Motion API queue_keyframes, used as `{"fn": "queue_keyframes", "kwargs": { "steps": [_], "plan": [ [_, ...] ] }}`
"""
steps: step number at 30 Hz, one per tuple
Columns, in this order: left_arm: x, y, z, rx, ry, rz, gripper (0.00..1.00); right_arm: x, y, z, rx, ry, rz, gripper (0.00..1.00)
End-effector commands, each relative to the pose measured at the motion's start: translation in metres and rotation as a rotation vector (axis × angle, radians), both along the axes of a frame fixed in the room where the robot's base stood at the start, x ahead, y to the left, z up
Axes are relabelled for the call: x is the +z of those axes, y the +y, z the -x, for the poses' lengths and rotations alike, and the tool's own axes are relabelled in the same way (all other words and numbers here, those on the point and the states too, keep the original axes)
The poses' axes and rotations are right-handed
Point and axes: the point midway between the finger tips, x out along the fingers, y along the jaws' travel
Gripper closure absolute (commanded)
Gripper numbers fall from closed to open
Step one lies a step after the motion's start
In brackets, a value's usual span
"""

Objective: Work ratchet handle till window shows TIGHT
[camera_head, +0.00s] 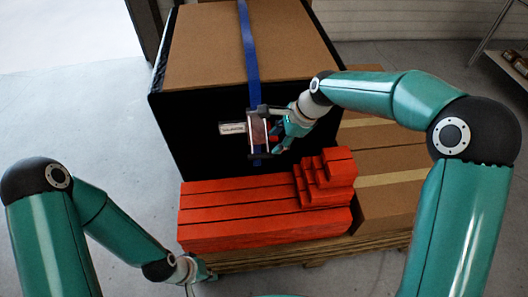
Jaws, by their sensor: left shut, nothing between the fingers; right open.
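The ratchet (258,132) sits on the front face of the black-sided crate, with a blue strap (249,50) running up from it over the top. A small white label or window (232,128) is just left of the ratchet; its dark lettering is too small to read surely. My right gripper (277,132) is open at the ratchet's right side, beside a small red part. I cannot tell whether it touches the handle. My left gripper (203,276) is shut and empty, low by the pallet's front left corner, away from the ratchet.
The large crate (200,60) has a brown cardboard top. Orange-red beams (235,215) are stacked before it, with shorter stepped blocks (325,172) on their right. Cardboard boxes (380,155) lie to the right on the wooden pallet (300,257). Grey floor is clear at left.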

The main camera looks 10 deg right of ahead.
Motion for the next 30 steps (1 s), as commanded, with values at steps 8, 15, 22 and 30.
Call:
{"fn": "queue_keyframes", "kwargs": {
  "steps": [8, 15, 22, 30],
  "plan": [
    [0.006, 0.000, 0.000, 0.000, 0.000, 0.000, 1.00, -0.052, 0.023, -0.011, 0.001, 0.004, 0.000, 0.55],
    [0.008, 0.000, 0.000, 0.000, 0.000, 0.000, 1.00, -0.077, 0.033, -0.018, 0.001, 0.001, 0.000, 0.55],
    [0.008, 0.000, 0.000, 0.000, 0.000, 0.000, 1.00, -0.081, 0.035, -0.019, 0.001, -0.001, 0.000, 0.55],
    [0.008, 0.000, 0.000, 0.000, 0.000, 0.000, 1.00, -0.081, 0.035, -0.019, 0.002, -0.001, 0.000, 0.75]
  ]
}}
